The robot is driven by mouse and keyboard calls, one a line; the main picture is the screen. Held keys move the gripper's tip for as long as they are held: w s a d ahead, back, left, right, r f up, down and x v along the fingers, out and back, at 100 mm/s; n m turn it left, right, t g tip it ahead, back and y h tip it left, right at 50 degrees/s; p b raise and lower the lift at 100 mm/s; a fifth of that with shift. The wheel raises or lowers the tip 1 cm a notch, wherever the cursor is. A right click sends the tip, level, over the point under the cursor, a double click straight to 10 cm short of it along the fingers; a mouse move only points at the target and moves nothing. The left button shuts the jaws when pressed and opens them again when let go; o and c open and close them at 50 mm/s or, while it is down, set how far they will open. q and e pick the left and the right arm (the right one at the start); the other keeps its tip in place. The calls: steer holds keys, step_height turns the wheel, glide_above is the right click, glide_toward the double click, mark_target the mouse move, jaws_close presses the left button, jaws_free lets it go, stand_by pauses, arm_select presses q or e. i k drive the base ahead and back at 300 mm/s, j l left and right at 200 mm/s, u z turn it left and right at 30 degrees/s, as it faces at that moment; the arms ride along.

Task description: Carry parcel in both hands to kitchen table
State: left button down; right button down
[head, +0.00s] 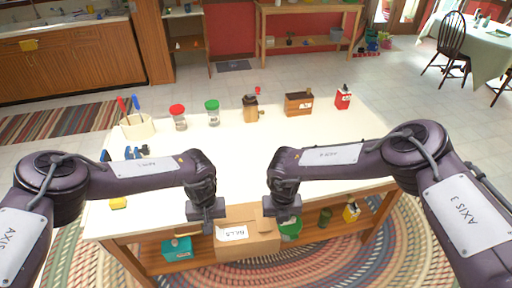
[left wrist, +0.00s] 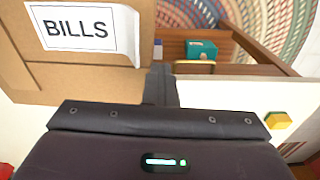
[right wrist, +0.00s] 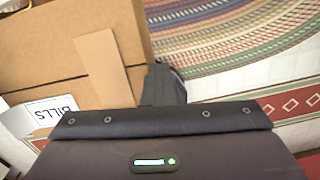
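The parcel (head: 247,246) is a brown cardboard box with a white BILLS label, at the near edge of the white-topped table (head: 240,150) in the head view. It also shows in the left wrist view (left wrist: 80,78) and the right wrist view (right wrist: 60,60). My left gripper (head: 206,212) is at its left side and my right gripper (head: 282,210) at its right side. Each gripper's fingers look together, beside the box wall. I cannot tell whether the box rests on anything. A cloth-covered table (head: 487,48) stands far right.
Jars with red (head: 179,117) and green lids (head: 212,113), a utensil holder (head: 137,126) and small boxes stand along the table's far side. A teal box (head: 177,248) is on its lower shelf. A black chair (head: 452,42) stands before the cloth-covered table. Open floor lies between.

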mark_target(243, 178)
steer(key=i, duration=1)
